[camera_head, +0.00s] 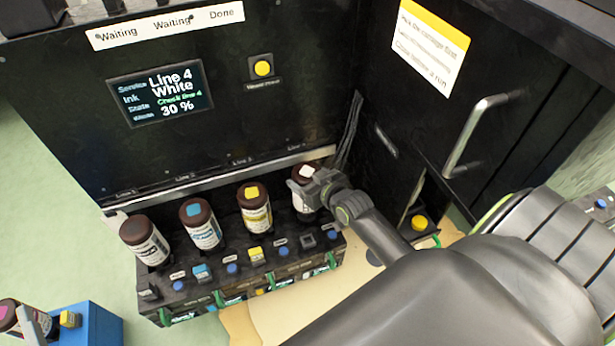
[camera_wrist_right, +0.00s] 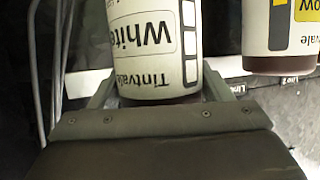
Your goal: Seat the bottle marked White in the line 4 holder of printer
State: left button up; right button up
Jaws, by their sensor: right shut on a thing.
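The White bottle (camera_head: 303,202) stands in the rightmost place of the printer's holder row, under the line 4 label, with a brown cap and a white patch on top. In the right wrist view its label (camera_wrist_right: 150,45) reads "Tintvale White". My right gripper (camera_head: 322,187) is shut on this bottle, with its fingers on either side of it. The bottle's base is hidden, so I cannot tell whether it is fully down in the holder. The holder block (camera_head: 240,290) is black with green handles.
Yellow (camera_head: 255,212), cyan (camera_head: 201,226) and another brown-capped bottle (camera_head: 146,243) stand left of the White one. The screen (camera_head: 160,94) reads "Line 4 White, Check line 4, 30 %". A blue box (camera_head: 95,325) and a bottle (camera_head: 10,318) are at lower left. A door handle (camera_head: 472,135) projects at right.

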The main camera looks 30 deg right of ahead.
jog(key=shift+f, duration=0.4)
jog(key=shift+f+b, duration=0.15)
jog(key=shift+b, duration=0.15)
jog(key=shift+f, duration=0.3)
jog(key=o, duration=1.7)
jog(key=shift+c, duration=0.2)
jog(key=shift+o, duration=0.8)
jog(key=shift+f, duration=0.1)
